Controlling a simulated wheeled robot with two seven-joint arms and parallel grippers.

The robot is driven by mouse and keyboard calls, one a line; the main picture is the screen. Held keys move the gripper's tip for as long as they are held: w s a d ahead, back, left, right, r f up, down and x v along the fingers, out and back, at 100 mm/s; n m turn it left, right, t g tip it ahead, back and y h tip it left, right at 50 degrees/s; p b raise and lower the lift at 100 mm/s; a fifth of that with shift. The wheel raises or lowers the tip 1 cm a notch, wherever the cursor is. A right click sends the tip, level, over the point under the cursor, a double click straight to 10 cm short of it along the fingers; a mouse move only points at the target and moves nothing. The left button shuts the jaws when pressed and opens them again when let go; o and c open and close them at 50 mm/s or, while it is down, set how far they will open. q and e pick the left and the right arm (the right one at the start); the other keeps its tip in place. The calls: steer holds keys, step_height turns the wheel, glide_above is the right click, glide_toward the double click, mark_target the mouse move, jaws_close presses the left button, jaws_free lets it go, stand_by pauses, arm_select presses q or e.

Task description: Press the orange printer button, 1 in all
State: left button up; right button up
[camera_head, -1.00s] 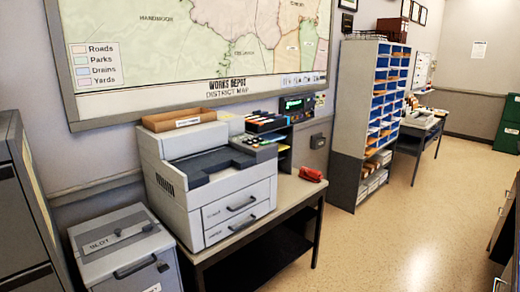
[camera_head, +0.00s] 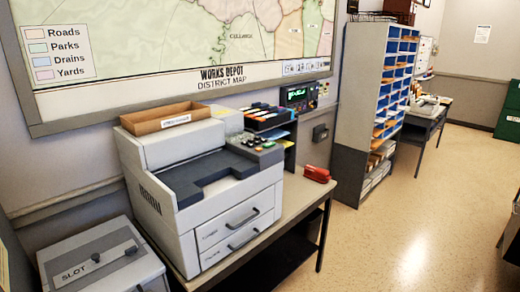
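The grey printer (camera_head: 205,190) stands on a table at the left of the head view. Its dark control panel (camera_head: 256,144) is at the right rear of its top and carries several small coloured buttons. They are too small to tell surely which one is orange. Neither of my grippers shows in the head view.
An open wooden tray (camera_head: 165,118) sits on the printer's rear top. A red stapler (camera_head: 317,174) lies on the table (camera_head: 297,197) right of the printer. A grey slot box (camera_head: 100,262) stands at front left. Open floor (camera_head: 400,225) lies to the right.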

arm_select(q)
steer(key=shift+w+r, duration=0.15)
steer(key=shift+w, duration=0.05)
